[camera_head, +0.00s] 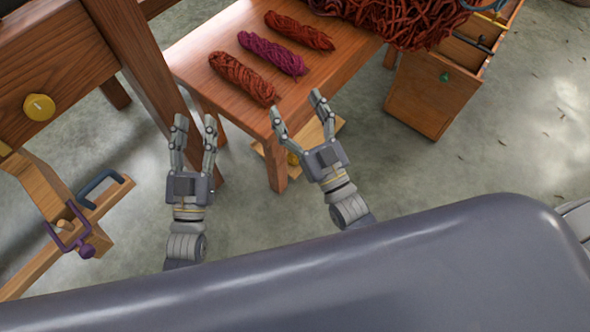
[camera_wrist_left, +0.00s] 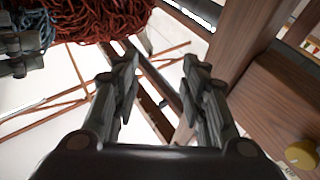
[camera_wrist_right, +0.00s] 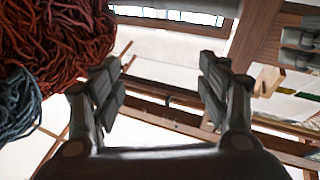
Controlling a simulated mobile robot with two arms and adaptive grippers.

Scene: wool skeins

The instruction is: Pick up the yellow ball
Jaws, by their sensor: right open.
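A small yellow round thing (camera_head: 293,158), which may be the yellow ball, shows low beside the table leg on a pale wooden piece. My right gripper partly covers it, and I cannot tell its full shape. My right gripper (camera_head: 298,105) is open and empty, in front of the table edge; its spread fingers also show in the right wrist view (camera_wrist_right: 160,88). My left gripper (camera_head: 195,122) is open and empty, left of the table; its parted fingers show in the left wrist view (camera_wrist_left: 158,80). Neither wrist view clearly shows a yellow ball.
Three skeins, two rust-red (camera_head: 242,78) (camera_head: 299,31) and one purple (camera_head: 272,53), lie on the wooden table (camera_head: 205,55). A red wool heap (camera_head: 405,18) is behind. A wooden frame with a yellow knob (camera_head: 39,107) stands left.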

